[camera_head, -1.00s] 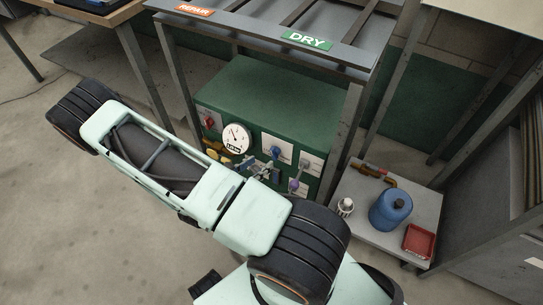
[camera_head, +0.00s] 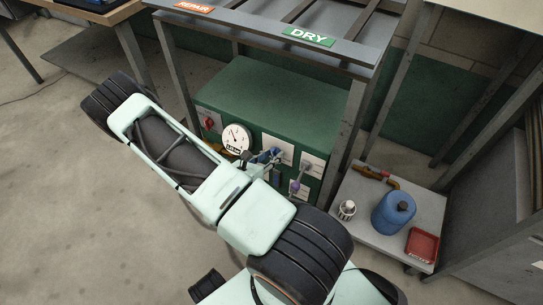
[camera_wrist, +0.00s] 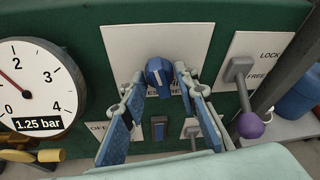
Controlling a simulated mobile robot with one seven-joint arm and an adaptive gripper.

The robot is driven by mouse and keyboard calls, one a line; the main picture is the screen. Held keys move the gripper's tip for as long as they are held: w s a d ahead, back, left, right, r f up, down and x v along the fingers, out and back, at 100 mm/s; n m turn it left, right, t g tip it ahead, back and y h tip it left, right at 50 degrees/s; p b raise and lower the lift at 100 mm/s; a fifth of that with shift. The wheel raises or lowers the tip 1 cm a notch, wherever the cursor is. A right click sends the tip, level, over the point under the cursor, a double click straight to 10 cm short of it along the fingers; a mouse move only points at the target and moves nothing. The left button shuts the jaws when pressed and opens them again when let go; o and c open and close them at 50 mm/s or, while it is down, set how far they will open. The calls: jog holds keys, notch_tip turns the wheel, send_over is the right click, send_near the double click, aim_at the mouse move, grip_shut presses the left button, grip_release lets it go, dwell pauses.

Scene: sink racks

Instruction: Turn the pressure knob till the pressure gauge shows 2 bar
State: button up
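The pressure gauge (camera_wrist: 30,85) is a white dial at the left of the wrist view. Its readout shows 1.25 bar. It also shows in the head view (camera_head: 235,138). The blue pressure knob (camera_wrist: 158,74) sits on a white plate on the green panel, above a partly covered label. My gripper (camera_wrist: 160,82) is open, with its blue-padded fingers on either side of the knob. I cannot tell whether either finger touches it. In the head view my gripper (camera_head: 266,158) is at the panel front, partly hidden by my arm.
Right of the knob is a lever with a purple ball (camera_wrist: 250,126), beside a LOCK/FREE plate. A dark switch (camera_wrist: 158,128) lies below, between the fingers. A yellow fitting (camera_wrist: 48,156) is under the gauge. A red knob (camera_head: 209,121) is farther left. A blue canister (camera_head: 393,213) stands on the right-hand cart.

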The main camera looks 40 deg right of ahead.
jog(key=c, duration=0.6)
jog(key=shift+s+m+t+y+p, duration=0.15)
jog(key=shift+m+t+y+p, duration=0.15)
jog(key=shift+m+t+p, duration=0.5)
jog(key=shift+m+t+y, duration=0.3)
jog(key=shift+m+t, duration=0.3)
jog(key=shift+m, duration=0.7)
jog(key=o, duration=1.1)
jog(key=shift+o, duration=0.2)
